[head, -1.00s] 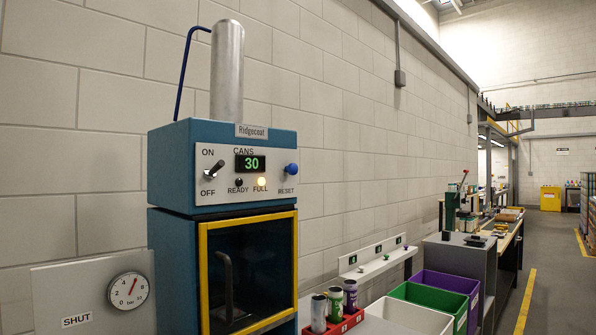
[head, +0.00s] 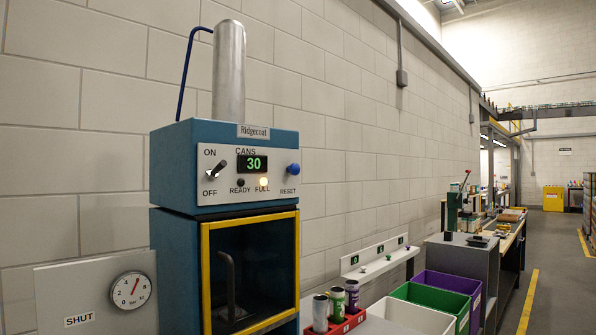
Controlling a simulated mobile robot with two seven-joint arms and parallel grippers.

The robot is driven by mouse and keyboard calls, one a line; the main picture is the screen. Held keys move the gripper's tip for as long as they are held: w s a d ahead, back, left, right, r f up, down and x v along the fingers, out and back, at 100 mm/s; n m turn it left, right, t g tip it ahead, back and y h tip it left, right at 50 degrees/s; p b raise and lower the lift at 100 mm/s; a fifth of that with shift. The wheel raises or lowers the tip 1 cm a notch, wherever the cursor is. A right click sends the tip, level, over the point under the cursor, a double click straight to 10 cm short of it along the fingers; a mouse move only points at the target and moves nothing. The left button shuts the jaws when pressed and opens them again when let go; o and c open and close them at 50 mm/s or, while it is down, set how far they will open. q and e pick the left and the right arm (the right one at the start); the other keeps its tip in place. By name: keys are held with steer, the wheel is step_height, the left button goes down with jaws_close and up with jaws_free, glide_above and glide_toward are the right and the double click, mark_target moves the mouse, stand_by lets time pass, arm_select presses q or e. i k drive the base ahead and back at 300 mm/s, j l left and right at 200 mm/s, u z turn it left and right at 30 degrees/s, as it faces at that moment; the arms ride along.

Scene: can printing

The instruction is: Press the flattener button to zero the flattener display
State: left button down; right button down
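No button or display marked as the flattener's can be made out. A white wall shelf (head: 381,266) at the lower middle right carries small dark displays and small coloured buttons, too small to read. Nearer, the blue Ridgecoat machine (head: 172,170) has a green-lit display (head: 253,164) under CANS reading 30. Its blue RESET knob (head: 293,169) is to the right, a lever switch (head: 217,162) to the left, and the FULL lamp (head: 263,183) is lit. Neither of my grippers is in view.
A red rack (head: 350,324) with several cans stands right of the machine. White, green (head: 420,300) and purple (head: 446,284) bins follow, then a grey cabinet (head: 452,254) and a bench with a green red-handled press (head: 456,205). Open floor (head: 553,280) lies at the right.

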mark_target(294, 169)
steer(key=i+l+u, duration=0.3)
steer(key=l, duration=0.4)
steer(key=l+u, duration=0.35)
steer(key=l, duration=0.35)
steer(key=i+l+u, duration=0.1)
steer(key=l+u, duration=0.2)
steer(key=l, duration=0.5)
